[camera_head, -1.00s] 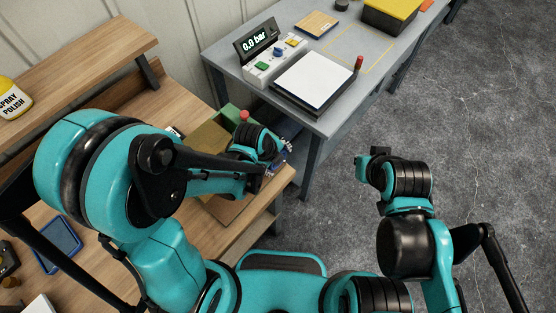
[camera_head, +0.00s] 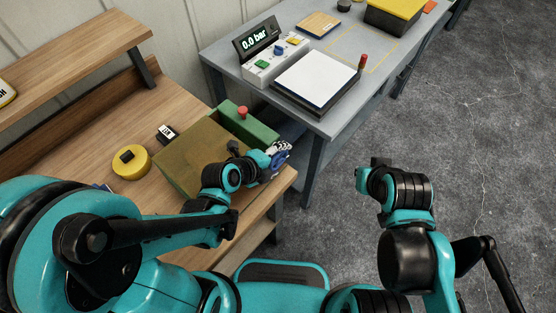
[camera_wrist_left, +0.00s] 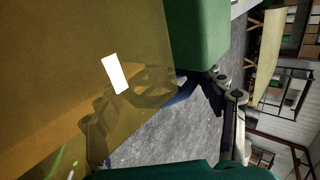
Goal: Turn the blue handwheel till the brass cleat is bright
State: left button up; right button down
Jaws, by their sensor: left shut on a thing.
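The blue handwheel (camera_head: 281,157) is at the right-hand side of the olive-amber box (camera_head: 185,160), near the bench edge. My left gripper (camera_head: 275,152) is at the wheel and shut on it, covering part of it. In the left wrist view, a piece of the blue wheel (camera_wrist_left: 183,93) shows beside the gripper fingers (camera_wrist_left: 225,100), with the amber see-through box wall (camera_wrist_left: 90,60) at left. I cannot make out the brass cleat in either view. My right gripper (camera_head: 372,167) is over the floor, away from the bench; its jaw state is unclear.
A green block (camera_head: 258,130) with a red knob (camera_head: 242,112) adjoins the box. A yellow round thing (camera_head: 131,162) and a small black labelled block (camera_head: 167,134) lie left of it. The grey table (camera_head: 325,123) behind carries a display reading 0.0 bar (camera_head: 257,40).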

pick_arm(q)
jog(key=o, duration=1)
jog(key=shift+c, duration=0.2)
jog(key=v, duration=1.2)
